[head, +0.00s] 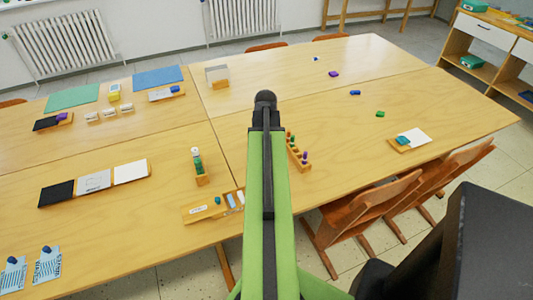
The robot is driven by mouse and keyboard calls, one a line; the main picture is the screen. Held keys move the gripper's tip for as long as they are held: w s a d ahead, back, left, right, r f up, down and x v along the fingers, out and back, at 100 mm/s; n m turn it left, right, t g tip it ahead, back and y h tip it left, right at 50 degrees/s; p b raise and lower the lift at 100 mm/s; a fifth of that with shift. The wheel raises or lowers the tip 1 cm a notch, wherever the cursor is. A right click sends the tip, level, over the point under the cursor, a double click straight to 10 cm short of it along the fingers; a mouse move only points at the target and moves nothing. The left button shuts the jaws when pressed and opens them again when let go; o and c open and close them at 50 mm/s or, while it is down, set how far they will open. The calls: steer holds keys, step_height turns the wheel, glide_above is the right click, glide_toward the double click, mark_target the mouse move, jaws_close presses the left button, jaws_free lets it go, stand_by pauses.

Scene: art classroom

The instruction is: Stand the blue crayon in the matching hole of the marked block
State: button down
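A small blue piece (355,92), seemingly the blue crayon, lies on the right-hand table, beyond and to the right of my arm. A long wooden block (305,167) just right of my arm holds several green and purple crayons upright. Another small wooden block (202,180) stands left of my arm with green and white pieces on it. Which block is the marked one is too small to tell, and I cannot make out an empty hole. My gripper (265,97) is at the dark far end of my raised arm; its fingers are not distinguishable.
A green piece (380,114) and a purple piece (333,73) lie loose nearby. A wooden tray (190,213) is partly behind my arm. A white-and-teal item on a board (412,138) lies at the right. Chairs (375,205) stand along the right edge. Much of the right tabletop is free.

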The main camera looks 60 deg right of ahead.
steer(key=shift+f, duration=0.1)
stand_by(0.3)
steer(key=c, duration=1.3)
jaws_free()
steer(key=shift+o, duration=1.1)
step_height(320, 180, up, 6)
steer(key=p, duration=0.6)
